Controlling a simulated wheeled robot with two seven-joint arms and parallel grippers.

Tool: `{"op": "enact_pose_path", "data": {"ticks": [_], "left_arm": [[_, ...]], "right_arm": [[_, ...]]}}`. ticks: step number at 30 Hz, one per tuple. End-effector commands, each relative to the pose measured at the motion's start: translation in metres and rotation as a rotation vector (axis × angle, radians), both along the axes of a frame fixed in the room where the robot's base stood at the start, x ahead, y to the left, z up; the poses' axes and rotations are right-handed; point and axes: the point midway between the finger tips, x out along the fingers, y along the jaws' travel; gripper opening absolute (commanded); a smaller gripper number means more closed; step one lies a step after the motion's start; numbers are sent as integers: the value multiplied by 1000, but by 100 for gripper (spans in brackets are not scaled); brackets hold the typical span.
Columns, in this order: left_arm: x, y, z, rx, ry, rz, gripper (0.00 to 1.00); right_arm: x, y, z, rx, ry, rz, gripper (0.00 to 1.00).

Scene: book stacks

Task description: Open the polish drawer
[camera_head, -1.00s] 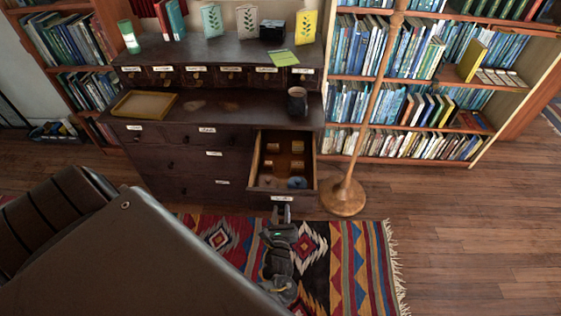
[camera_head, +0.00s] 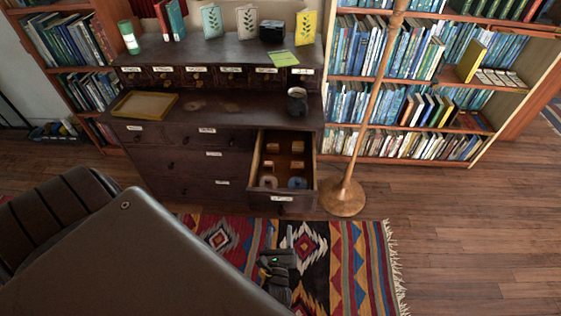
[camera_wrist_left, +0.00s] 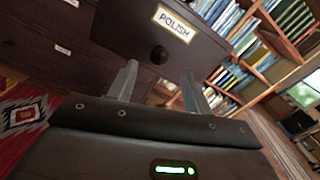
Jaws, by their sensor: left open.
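The polish drawer (camera_head: 262,150) is pulled out at the right end of the dark wooden cabinet. Several small tan pieces and two ring-shaped items lie inside it. In the left wrist view its front bears a "POLISH" label (camera_wrist_left: 174,23) with a round dark knob (camera_wrist_left: 158,55) below. My left gripper (camera_head: 281,238) is in front of the drawer, over the rug. In the left wrist view my left gripper (camera_wrist_left: 157,85) is open, its fingers spread either side of the knob's line and apart from it. My right gripper is not in view.
A mug (camera_head: 297,101) and a tan tray (camera_head: 145,104) stand on the cabinet's lower ledge. A wooden lamp pole with a round base (camera_head: 343,198) stands just right of the drawer. A patterned rug (camera_head: 345,260) covers the floor in front. Bare floor lies to the right.

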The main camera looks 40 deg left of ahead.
Motion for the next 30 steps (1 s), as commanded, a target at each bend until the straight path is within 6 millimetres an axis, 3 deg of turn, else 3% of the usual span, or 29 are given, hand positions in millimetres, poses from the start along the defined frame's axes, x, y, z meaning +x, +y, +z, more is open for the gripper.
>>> {"op": "enact_pose_path", "data": {"ticks": [8, 25, 30], "left_arm": [[-23, -14, 0, 0, 0, 1, 50], [-23, -15, 0, -3, -3, 0, 50], [-23, -14, -4, -146, -73, 5, 50]], "right_arm": [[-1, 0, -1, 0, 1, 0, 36], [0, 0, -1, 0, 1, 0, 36], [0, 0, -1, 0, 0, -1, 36]]}}
